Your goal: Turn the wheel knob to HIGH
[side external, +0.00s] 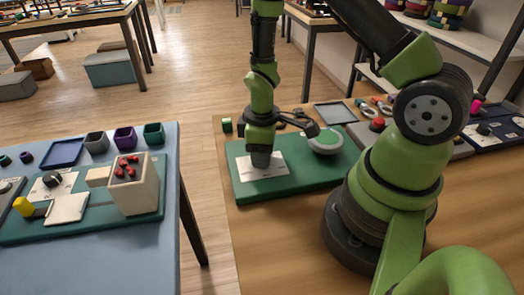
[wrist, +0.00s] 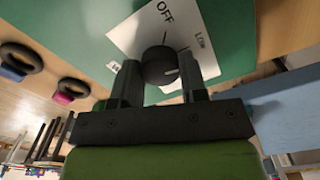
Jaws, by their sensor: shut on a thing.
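The wheel knob (wrist: 158,66) is a dark round knob in the middle of a white label plate (wrist: 125,38). The plate reads OFF at the top and LOW to the right in the wrist view; lettering at the lower left is partly hidden by a finger. My gripper (wrist: 160,76) has one finger on each side of the knob and is shut on it. A pale mark shows on the knob, but its exact pointing is hard to tell. In the side external view my gripper (side external: 261,160) points straight down onto the plate (side external: 250,172), hiding the knob.
The plate lies on a green board (side external: 290,185) on a wooden table. A round white-topped thing (side external: 325,142) stands on the board, right of my gripper. A grey tray (side external: 335,113) and small items lie behind. A blue table (side external: 100,265) stands apart at left.

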